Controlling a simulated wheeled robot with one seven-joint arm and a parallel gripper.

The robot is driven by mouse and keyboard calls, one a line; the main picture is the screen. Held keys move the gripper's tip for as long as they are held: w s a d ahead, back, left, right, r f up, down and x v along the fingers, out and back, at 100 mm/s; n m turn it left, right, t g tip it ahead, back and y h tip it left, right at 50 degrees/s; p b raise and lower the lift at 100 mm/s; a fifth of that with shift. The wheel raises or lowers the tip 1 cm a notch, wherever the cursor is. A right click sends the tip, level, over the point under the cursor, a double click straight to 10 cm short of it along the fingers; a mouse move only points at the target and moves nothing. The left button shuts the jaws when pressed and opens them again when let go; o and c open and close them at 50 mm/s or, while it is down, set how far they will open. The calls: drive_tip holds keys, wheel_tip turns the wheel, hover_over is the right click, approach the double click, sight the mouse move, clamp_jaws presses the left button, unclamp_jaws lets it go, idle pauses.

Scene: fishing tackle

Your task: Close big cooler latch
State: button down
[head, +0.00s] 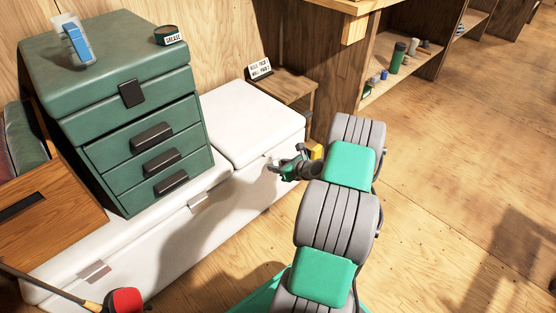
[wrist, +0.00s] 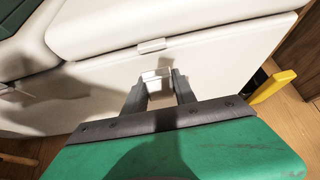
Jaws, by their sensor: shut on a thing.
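The big cooler (head: 255,195) is long and white, standing on the floor with its right lid (head: 250,118) down on the body. My gripper (head: 278,167) is at the front face of the cooler, under the right lid's front edge. In the wrist view, my gripper (wrist: 158,84) has its two grey fingers on either side of a small white latch piece (wrist: 156,75) and is shut on it. A pale catch (wrist: 152,45) on the lid edge is just above, apart from the fingers. In the head view my gripper partly hides this latch.
A green drawer chest (head: 150,125) stands on the cooler's left part, with a grease tin (head: 169,36) on top. Other latches (head: 197,201) show along the cooler front. A small wooden table (head: 285,88) stands behind. The floor (head: 450,180) at right is clear.

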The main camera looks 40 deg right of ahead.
drive_tip(key=r+g+p, duration=0.1)
drive_tip(key=r+p, duration=0.1)
drive_tip(key=p, duration=0.1)
drive_tip(key=shift+w+g, duration=0.2)
drive_tip(key=shift+g, duration=0.2)
drive_tip(key=g+p, duration=0.1)
drive_tip(key=p, duration=0.1)
drive_tip(key=g+p, duration=0.1)
drive_tip(key=p, duration=0.1)
drive_tip(key=shift+w+r+g, duration=0.1)
drive_tip(key=shift+w+g, duration=0.2)
drive_tip(key=shift+g, duration=0.1)
drive_tip(key=g, duration=0.1)
drive_tip(key=w+g, duration=0.1)
drive_tip(key=g, duration=0.1)
drive_tip(key=shift+a+h+p, duration=0.1)
drive_tip(key=shift+h+p, duration=0.2)
drive_tip(key=shift+h, duration=0.1)
drive_tip(key=shift+w+r+g+b, duration=0.1)
drive_tip(key=shift+w+g+b, duration=0.05)
drive_tip(key=shift+g, duration=0.4)
drive_tip(key=shift+w+r+g+b, duration=0.1)
drive_tip(key=shift+g+b, duration=0.05)
drive_tip(key=shift+g, duration=0.4)
drive_tip(key=c, duration=1)
unclamp_jaws()
